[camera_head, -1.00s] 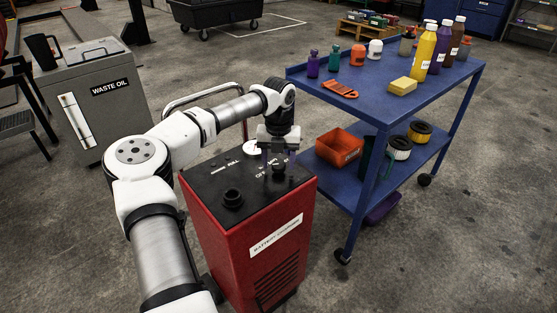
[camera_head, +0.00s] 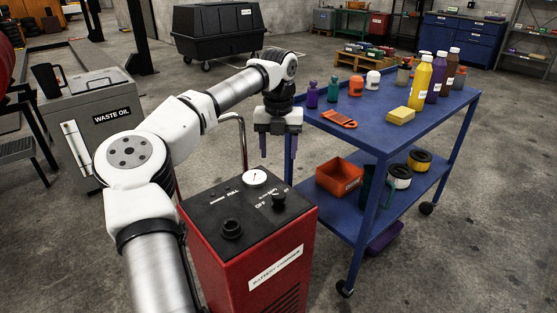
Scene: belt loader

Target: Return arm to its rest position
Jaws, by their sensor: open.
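My gripper (camera_head: 278,148) hangs pointing down above the back right part of the red battery charger (camera_head: 276,258). Its two purple-blue fingers are apart, with nothing between them. It is clear of the charger's black top. On that top I see a white round gauge (camera_head: 255,178), a knob (camera_head: 278,200) by the OFF marking and a black cap (camera_head: 231,229). My white and grey arm rises from the lower left and bends over to the gripper.
A blue cart (camera_head: 447,113) with bottles, a yellow sponge (camera_head: 401,116) and an orange bin (camera_head: 339,176) stands close at the right. A grey waste oil cabinet (camera_head: 95,118) stands at the left. A black wheeled bin (camera_head: 217,33) is behind, with open floor between.

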